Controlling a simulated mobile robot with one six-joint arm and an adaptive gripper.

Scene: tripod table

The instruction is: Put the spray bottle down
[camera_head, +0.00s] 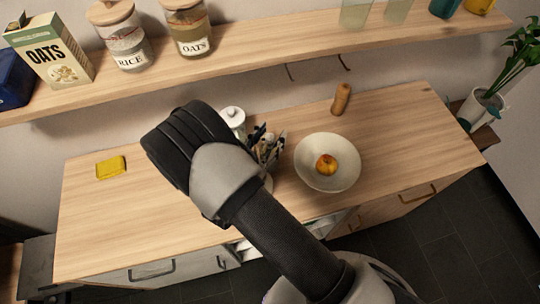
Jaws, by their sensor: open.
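I cannot make out a spray bottle in this view. My arm crosses the middle of the picture from the bottom right, and its thick black and grey joint covers part of the wooden counter (130,220). My gripper's fingers do not show, so I cannot see whether they hold anything. A white lidded container (233,117) stands partly hidden just behind my arm.
A holder of utensils (268,148) stands beside my arm. Right of it are a bowl (312,178) with an orange fruit (326,165) and a wooden mill (341,99). A yellow sponge (111,167) lies left. A shelf (270,55) with jars runs above. The counter's right end is clear.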

